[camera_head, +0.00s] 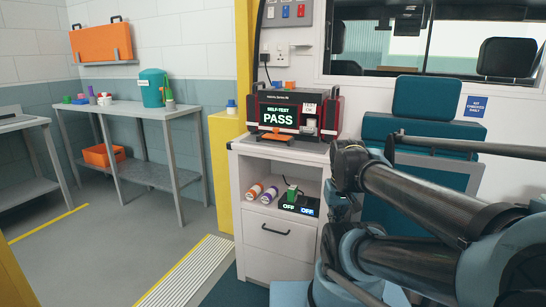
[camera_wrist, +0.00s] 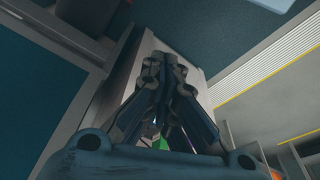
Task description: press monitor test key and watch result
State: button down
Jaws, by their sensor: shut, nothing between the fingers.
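The monitor (camera_head: 289,112) is a dark red and black unit standing upright on top of the white cabinet. Its lit screen (camera_head: 283,117) reads "SELF-TEST PASS" in pale letters. A white label reading "TEST" (camera_head: 309,107) is on the right of its front, with small light parts below it; the key itself is too small to make out. My gripper (camera_wrist: 166,62) shows in the wrist view with its fingers together and nothing between them. In the head view my arm is to the right of the monitor and lower, and the fingertips are apart from it.
The white cabinet (camera_head: 272,236) has an open shelf holding rolls (camera_head: 262,192) and a black switch box (camera_head: 300,205) marked "OFF OFF". A teal seat (camera_head: 420,100) stands behind my arm. A grey workbench (camera_head: 150,109) is at left. Clear floor lies between.

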jog(key=shift+s+f, duration=0.35)
jog(key=shift+f, duration=0.05)
jog(key=shift+w+f, duration=0.2)
jog(key=shift+w, duration=0.3)
dwell(2.4)
